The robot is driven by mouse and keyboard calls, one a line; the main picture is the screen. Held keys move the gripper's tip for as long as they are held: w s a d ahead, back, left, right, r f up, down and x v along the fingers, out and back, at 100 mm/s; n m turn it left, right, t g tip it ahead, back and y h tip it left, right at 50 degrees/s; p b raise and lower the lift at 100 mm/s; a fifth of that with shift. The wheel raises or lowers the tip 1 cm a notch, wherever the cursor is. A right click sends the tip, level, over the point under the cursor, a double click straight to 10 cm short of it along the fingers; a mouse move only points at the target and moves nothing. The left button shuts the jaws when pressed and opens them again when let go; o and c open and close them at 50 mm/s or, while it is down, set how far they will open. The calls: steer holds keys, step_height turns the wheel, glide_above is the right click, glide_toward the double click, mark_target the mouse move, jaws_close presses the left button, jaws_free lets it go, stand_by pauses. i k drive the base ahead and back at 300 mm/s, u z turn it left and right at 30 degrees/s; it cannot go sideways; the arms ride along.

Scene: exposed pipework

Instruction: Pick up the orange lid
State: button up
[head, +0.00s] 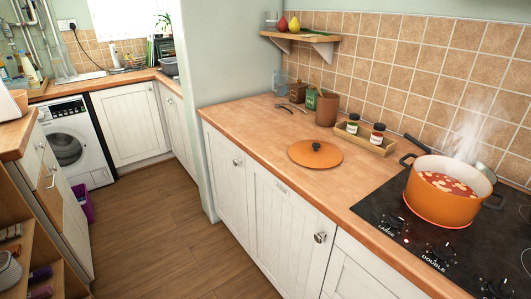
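The orange lid (315,155) lies flat on the wooden counter (262,140), with its dark knob on top. It sits left of the hob, near the counter's front edge. Nothing covers it. My gripper does not show in the head view.
An orange pot (442,192) of steaming red soup stands on the black hob (405,225), right of the lid. A wooden tray (365,140) with two jars and a brown canister (327,108) stand behind the lid. Wooden floor (175,240) lies clear before the cabinets.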

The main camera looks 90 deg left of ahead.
mark_target(316, 154)
steer(key=k, duration=1.5)
steer(key=u, duration=1.85)
steer(key=i, duration=1.7)
